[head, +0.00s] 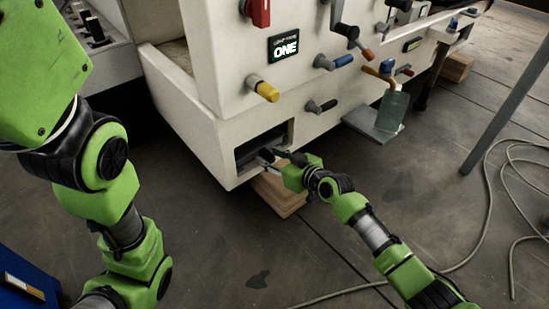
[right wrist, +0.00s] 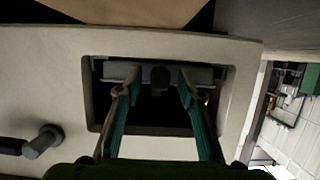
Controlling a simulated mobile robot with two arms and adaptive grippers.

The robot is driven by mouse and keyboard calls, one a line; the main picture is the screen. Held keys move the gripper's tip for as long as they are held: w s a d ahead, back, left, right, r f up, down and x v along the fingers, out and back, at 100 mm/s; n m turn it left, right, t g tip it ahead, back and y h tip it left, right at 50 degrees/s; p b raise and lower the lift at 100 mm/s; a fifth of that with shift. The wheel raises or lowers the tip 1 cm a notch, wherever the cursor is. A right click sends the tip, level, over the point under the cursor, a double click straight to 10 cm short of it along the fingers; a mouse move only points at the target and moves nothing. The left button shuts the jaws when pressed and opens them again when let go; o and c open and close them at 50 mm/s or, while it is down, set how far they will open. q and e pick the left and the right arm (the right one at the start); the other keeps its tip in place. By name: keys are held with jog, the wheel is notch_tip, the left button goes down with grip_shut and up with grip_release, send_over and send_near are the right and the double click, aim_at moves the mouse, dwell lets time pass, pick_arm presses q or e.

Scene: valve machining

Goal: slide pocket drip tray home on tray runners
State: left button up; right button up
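The pocket (head: 263,146) is a rectangular opening low in the pale machine's front; it also shows in the right wrist view (right wrist: 90,118). Inside it, a grey strip that looks like the drip tray's front (right wrist: 204,75) spans the opening, with a dark knob or handle (right wrist: 160,77) at its middle. My right gripper (head: 268,154) is at the opening. In the right wrist view its fingers (right wrist: 159,82) are spread on either side of the handle, with gaps at both sides. The tray runners are hidden in the dark. My left arm shows at the left; its gripper is out of frame.
Wooden blocks (head: 278,191) sit under the machine just below the pocket. Levers with yellow (head: 264,89), blue and black grips stick out above it. A grey metal plate (head: 377,125) juts out at the right. Cables (head: 487,205) lie on the otherwise open floor.

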jog(key=v, duration=1.2)
jog(key=shift+r, duration=0.1)
